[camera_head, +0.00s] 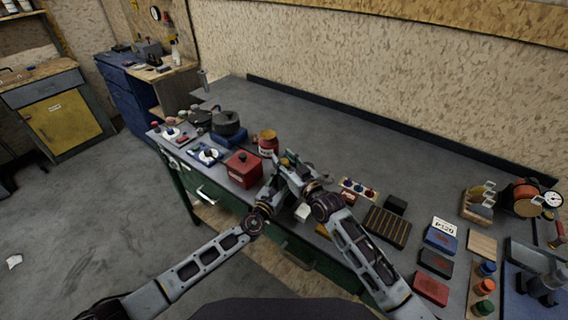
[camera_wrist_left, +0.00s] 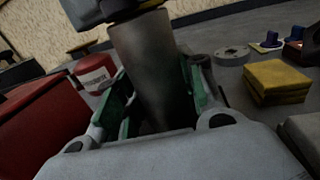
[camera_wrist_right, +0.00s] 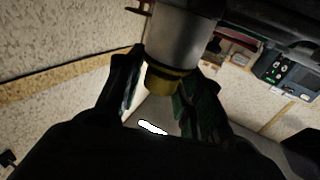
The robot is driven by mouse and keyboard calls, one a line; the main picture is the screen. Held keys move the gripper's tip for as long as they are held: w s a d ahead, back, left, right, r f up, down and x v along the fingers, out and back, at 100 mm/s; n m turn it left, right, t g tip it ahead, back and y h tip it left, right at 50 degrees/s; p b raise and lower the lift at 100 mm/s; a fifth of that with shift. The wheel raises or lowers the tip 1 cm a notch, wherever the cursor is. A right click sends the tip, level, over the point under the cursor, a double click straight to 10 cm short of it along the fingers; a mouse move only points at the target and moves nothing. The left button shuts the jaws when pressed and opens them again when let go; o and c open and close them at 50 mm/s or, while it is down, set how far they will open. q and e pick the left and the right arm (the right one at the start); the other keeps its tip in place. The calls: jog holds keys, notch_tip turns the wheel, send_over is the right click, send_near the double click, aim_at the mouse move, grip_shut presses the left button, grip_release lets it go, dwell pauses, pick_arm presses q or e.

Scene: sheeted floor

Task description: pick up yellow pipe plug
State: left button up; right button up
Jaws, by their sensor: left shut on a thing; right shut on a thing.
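The yellow pipe plug (camera_wrist_right: 170,80) shows in the right wrist view as a dull yellow collar at the end of a pale grey pipe (camera_wrist_right: 182,38). My right gripper (camera_wrist_right: 155,86) is shut around the plug, one finger on each side. In the left wrist view my left gripper (camera_wrist_left: 160,95) is shut on a grey pipe (camera_wrist_left: 148,65), with a dark part at its top. In the head view both grippers meet above the bench's front edge, the right one (camera_head: 296,172) showing best.
A red box (camera_head: 243,168) and a red can (camera_head: 267,142) stand left of the grippers. A peg board (camera_head: 358,189) and a grooved dark tray (camera_head: 387,226) lie to the right. The bench's back (camera_head: 330,125) is clear.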

aim_at(284, 161)
notch_tip(284, 161, up, 10)
jog(key=shift+f, duration=0.1)
dwell(0.4)
dwell(0.4)
pick_arm(q)
jog(key=o, duration=1.3)
jog(key=shift+s, duration=0.15)
jog(key=shift+v, duration=5.85)
jog(key=shift+a, duration=0.1)
